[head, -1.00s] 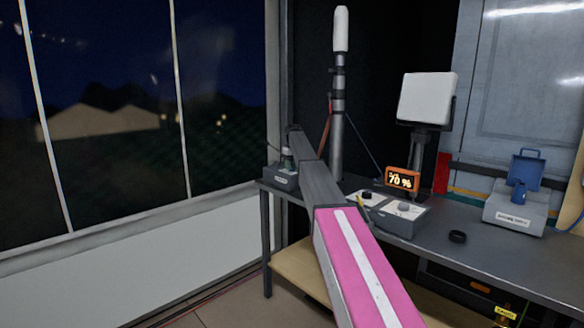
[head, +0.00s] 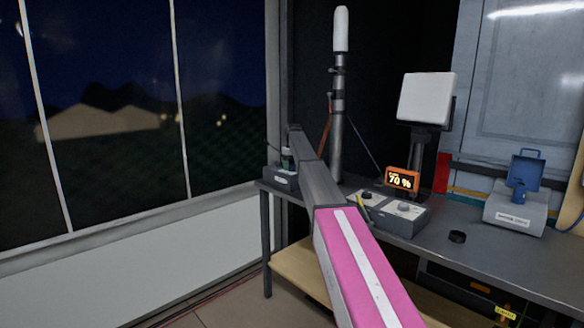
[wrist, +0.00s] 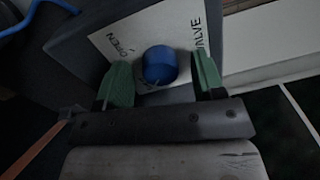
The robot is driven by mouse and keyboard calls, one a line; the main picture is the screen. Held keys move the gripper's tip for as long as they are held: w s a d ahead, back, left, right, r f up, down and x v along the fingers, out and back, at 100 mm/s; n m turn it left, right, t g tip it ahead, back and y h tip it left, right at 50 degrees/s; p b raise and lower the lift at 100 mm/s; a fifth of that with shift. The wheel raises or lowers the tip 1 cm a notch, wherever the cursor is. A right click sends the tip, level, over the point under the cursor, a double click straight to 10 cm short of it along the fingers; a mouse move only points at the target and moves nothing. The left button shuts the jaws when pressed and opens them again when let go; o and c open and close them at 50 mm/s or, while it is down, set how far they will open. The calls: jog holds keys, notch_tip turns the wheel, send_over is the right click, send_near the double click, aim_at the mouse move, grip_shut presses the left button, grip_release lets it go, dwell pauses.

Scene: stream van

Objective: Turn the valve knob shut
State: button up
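The valve knob (wrist: 160,66) is a round blue knob on a white label plate (wrist: 118,44), in the middle of the wrist view. The plate reads VALVE along its right side, with another partly hidden word at the left. My gripper (wrist: 163,75) is open. Its two green fingers stand on either side of the knob, with a visible gap on each side. In the head view my arm reaches to a small grey box (head: 282,181) at the table's far left corner. The knob is hidden there behind my gripper and arm.
A pole (head: 337,130) rises close behind my arm. A window wall lies left.

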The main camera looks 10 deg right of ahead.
aim_at(293, 167)
jog(key=shift+r, duration=0.15)
notch_tip(293, 167, up, 10)
jog(key=shift+d+r, duration=0.2)
jog(key=shift+r, duration=0.05)
dwell(0.3)
